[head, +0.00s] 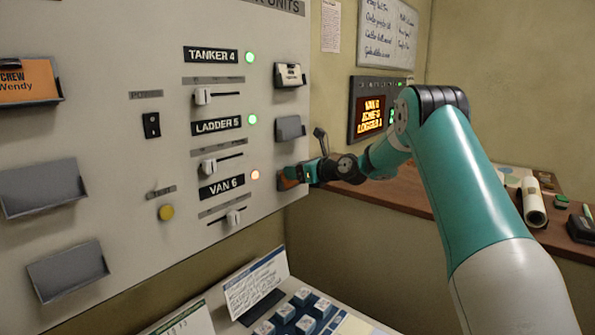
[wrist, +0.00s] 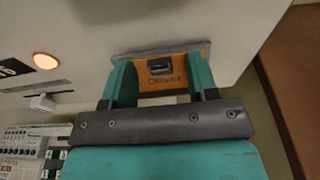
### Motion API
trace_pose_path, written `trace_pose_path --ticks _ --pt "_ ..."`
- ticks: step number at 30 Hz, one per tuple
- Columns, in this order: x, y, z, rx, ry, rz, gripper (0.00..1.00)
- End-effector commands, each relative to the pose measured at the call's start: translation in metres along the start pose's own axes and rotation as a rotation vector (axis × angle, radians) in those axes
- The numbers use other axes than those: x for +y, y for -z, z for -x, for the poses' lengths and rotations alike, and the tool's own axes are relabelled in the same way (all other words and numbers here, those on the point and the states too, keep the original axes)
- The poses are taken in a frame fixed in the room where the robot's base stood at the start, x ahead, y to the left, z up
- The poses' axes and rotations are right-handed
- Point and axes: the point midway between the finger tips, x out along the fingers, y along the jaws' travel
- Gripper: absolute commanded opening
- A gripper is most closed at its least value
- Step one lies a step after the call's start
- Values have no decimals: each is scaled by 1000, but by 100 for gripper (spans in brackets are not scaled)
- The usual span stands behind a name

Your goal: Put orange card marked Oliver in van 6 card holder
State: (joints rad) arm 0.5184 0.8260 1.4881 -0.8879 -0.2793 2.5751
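An orange card (wrist: 178,84) with dark lettering sits in a grey card holder (wrist: 147,53) on the panel in the wrist view. The lettering is too blurred to read the name. A small dark piece shows at the card's middle. My gripper (wrist: 161,72) is close in front of the card, with its two teal fingers apart on either side of that piece. In the head view, my gripper (head: 297,174) is at the panel just right of the VAN 6 label (head: 221,187) and its orange light (head: 255,174). A bit of orange card (head: 285,183) shows there, mostly hidden.
Holders for Ladder 5 (head: 290,128) and Tanker 4 (head: 288,75) are above on the panel. A Wendy card (head: 28,82) and empty grey holders (head: 42,188) are at left. A console with keys (head: 303,312) lies below, and a brown desk (head: 395,193) stands behind my arm.

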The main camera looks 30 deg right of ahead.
Motion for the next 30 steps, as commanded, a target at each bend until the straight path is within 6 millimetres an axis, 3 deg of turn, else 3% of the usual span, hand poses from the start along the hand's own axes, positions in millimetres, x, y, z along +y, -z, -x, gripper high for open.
trace_pose_path --ticks 7,11,24,30 --pt "0 1 4 1 1 0 54" --pt "-2 2 21 0 3 -1 54" --pt "-2 3 130 -1 6 0 54" --pt "-1 2 162 0 3 0 54"
